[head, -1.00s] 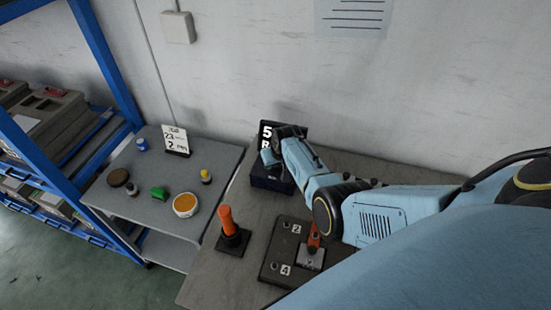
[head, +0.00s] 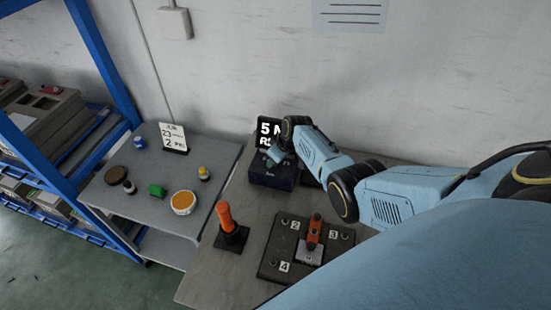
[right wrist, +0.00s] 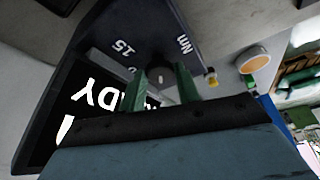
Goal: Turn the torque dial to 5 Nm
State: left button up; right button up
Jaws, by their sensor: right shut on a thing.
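The dark torque unit (head: 272,180) stands on the bench against the wall, with a black display (head: 266,130) behind it. The display shows a white 5 and part of an N; my arm hides the rest. My right gripper (head: 273,158) is over the top of the unit. In the right wrist view its two green fingers (right wrist: 162,85) are shut on the dark round dial (right wrist: 160,74), one on each side. Markings 15 and Nm show on the panel (right wrist: 150,35); the other scale numbers and the dial's pointer are hidden or unclear. My left gripper is not in view.
An orange-handled tool (head: 226,217) stands upright left of a dark numbered plate (head: 270,262) with an orange-and-grey part (head: 314,235) on it. A side table (head: 225,165) at left holds several small items and a sign (head: 173,137). A blue rack (head: 100,60) stands far left.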

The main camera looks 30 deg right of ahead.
dwell(0.3)
jog(key=o, duration=1)
jog(key=shift+s+d+r, duration=0.1)
jog(key=shift+s+r, duration=0.1)
jog(key=shift+r, duration=0.35)
jog(key=v, duration=1.2)
jog(key=shift+r+p, duration=0.15)
jog(key=shift+p, duration=0.25)
